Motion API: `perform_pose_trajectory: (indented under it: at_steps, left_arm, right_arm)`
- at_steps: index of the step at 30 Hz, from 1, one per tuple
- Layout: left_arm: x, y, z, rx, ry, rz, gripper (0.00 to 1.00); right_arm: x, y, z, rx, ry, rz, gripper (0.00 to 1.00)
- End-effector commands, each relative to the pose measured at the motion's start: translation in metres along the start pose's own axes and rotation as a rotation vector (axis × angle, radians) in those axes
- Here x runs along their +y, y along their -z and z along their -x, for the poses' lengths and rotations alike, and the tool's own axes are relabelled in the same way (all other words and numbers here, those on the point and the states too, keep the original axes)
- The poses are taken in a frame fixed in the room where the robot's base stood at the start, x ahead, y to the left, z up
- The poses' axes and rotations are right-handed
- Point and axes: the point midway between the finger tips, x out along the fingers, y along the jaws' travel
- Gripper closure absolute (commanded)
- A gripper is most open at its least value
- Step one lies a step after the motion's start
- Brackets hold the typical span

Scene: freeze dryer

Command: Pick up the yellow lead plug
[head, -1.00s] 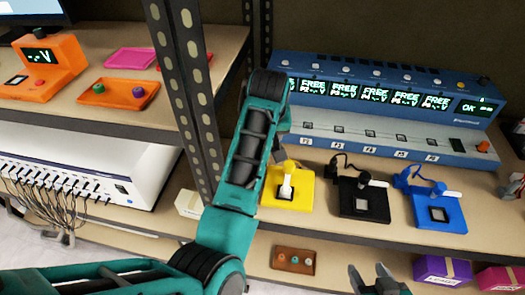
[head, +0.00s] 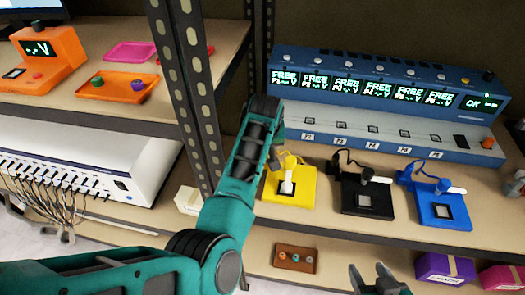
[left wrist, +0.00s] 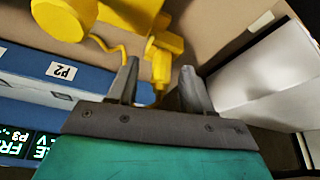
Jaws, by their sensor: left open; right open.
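The yellow station (head: 289,198) stands on the lower shelf, with a pale lever on top and a yellow lead at its back. In the left wrist view the yellow lead plug (left wrist: 163,62) shows as a blocky yellow part by the fingertips, with a thin yellow lead (left wrist: 108,45) beside it. My left gripper (left wrist: 160,78) is open, its fingers spread around the line of the plug. I cannot tell whether they touch it. In the head view my left arm's end is by the back of the station. My right gripper (head: 375,275) is open and empty at the bottom edge.
A black station (head: 367,202) and a blue station (head: 440,212) stand to the right. A blue rack with displays (head: 385,85) stands behind. A metal post (head: 185,95) is close left of my left arm.

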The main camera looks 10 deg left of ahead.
Motion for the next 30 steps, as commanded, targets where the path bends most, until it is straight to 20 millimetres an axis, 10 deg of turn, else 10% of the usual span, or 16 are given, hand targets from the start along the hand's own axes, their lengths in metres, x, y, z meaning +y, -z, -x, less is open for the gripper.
perform_pose_trajectory:
  at_steps: [17,30]
  left_arm:
    - [-0.0003,-0.0001,0.0003,0.0,0.001,0.0,1.0]
    - [-0.0005,0.0043,0.0061,0.001,0.001,0.0,1.0]
  right_arm:
    - [0.0001,0.0005,-0.0002,0.001,-0.001,-0.001,0.44]
    - [0.0002,0.0039,0.0024,0.001,-0.001,-0.001,0.44]
